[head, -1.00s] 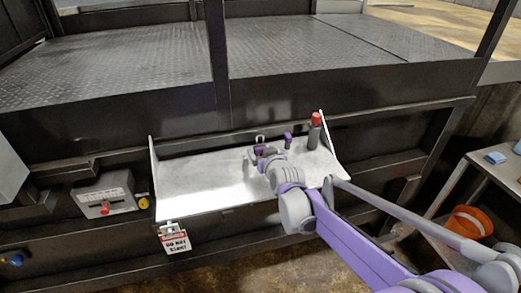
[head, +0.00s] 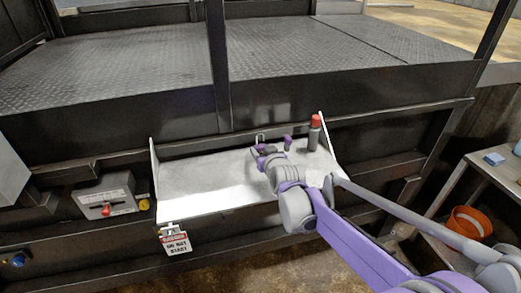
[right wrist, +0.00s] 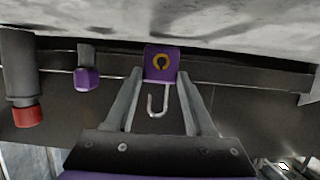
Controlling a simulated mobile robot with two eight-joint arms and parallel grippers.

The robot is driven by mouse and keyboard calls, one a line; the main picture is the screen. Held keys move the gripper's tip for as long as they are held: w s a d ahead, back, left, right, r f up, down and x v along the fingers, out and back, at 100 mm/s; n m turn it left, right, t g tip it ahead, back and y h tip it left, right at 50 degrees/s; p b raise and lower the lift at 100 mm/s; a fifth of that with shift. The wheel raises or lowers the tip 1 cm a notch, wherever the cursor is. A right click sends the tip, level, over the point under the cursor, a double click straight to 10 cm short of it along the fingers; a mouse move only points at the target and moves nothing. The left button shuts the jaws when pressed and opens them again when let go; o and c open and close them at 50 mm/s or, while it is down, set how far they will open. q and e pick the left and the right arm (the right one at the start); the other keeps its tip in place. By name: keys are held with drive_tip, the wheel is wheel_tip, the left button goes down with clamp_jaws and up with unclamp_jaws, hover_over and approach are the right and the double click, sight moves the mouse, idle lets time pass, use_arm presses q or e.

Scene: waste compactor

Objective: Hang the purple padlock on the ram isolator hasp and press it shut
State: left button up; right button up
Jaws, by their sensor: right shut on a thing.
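The purple padlock (right wrist: 161,66) is between the fingers of my right gripper (right wrist: 160,78) in the right wrist view, with its silver shackle pointing back toward the gripper's palm. The gripper is shut on it. The isolator box (head: 105,194), with a red handle (head: 106,209), is left of the shelf, well away from the gripper. I cannot make out its hasp clearly. My left gripper is not in view.
A red-capped bottle (head: 314,134) and a small purple item (head: 288,142) stand at the shelf's back right. A "do not start" tag (head: 175,240) hangs at the shelf's (head: 190,190) front left. An orange bucket (head: 467,222) is at right. The shelf's left half is clear.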

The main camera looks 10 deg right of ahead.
drive_tip(key=shift+r+p, duration=0.9)
drive_tip(key=shift+r, duration=1.05)
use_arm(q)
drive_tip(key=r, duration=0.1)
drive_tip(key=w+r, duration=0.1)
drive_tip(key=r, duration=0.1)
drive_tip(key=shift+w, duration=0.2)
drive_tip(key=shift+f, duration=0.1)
use_arm(e)
drive_tip(key=shift+f, duration=0.1)
